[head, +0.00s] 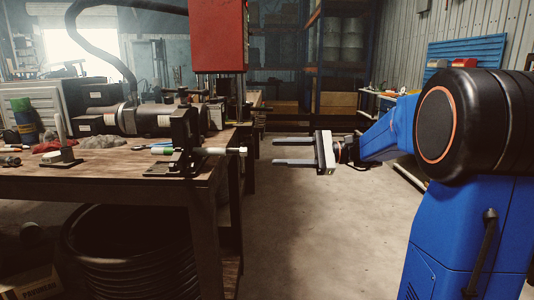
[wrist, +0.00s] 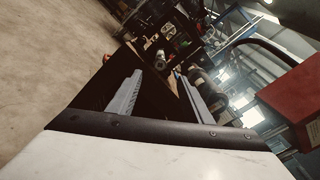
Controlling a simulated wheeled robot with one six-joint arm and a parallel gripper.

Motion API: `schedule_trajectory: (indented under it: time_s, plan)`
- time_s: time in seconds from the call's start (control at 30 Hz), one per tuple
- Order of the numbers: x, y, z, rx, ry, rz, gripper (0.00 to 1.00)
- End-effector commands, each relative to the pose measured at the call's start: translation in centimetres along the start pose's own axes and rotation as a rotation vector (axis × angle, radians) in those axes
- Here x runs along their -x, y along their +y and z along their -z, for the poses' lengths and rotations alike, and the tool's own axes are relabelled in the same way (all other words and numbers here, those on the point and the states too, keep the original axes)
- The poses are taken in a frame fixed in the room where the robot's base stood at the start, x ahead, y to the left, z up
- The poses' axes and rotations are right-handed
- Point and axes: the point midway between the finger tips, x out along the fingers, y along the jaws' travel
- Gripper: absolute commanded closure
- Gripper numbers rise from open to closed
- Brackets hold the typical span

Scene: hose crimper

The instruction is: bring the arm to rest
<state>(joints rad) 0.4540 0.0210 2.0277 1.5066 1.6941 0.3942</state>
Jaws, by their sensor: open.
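My gripper (head: 293,151) is open and empty in the head view. It hangs in free air over the aisle, to the right of the workbench (head: 100,180), with its two fingers pointing left toward the bench end. My blue and black arm reaches in from the right. In the wrist view my gripper (wrist: 158,97) shows as two grey fingers spread apart with nothing between them. Beyond them, the bench end with a round metal fitting (wrist: 160,60) is visible.
On the bench stand a black fixture with a rod (head: 235,151), a dark cylindrical machine (head: 150,118) and a red box-shaped machine head (head: 218,36). Coiled black hose (head: 130,250) lies under the bench. The concrete floor (head: 310,230) is clear. A blue shelf rack (head: 340,60) stands behind.

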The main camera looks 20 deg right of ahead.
Motion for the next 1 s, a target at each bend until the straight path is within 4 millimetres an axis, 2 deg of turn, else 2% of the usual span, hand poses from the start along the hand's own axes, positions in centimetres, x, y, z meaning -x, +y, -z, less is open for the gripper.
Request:
schedule_trajectory:
  time_s: [0.1, 0.3, 0.5, 0.67, 0.77, 0.83, 1.0]
  plan:
    - [2.1, -0.1, 0.1, 0.0, 0.002, 0.003, 0.54]
    - [4.5, -0.1, 0.0, 0.0, 0.0, 0.002, 0.54]
    - [5.5, 0.0, 0.0, 0.0, 0.0, 0.001, 0.54]
    - [5.4, 0.2, -0.1, 0.002, 0.004, -0.007, 0.54]
    - [4.3, 1.6, -0.5, 0.014, 0.028, -0.048, 0.54]
    - [3.1, 3.6, -1.0, 0.031, 0.063, -0.102, 0.54]
    - [0.1, 10.6, -2.1, 0.111, 0.184, -0.294, 0.54]
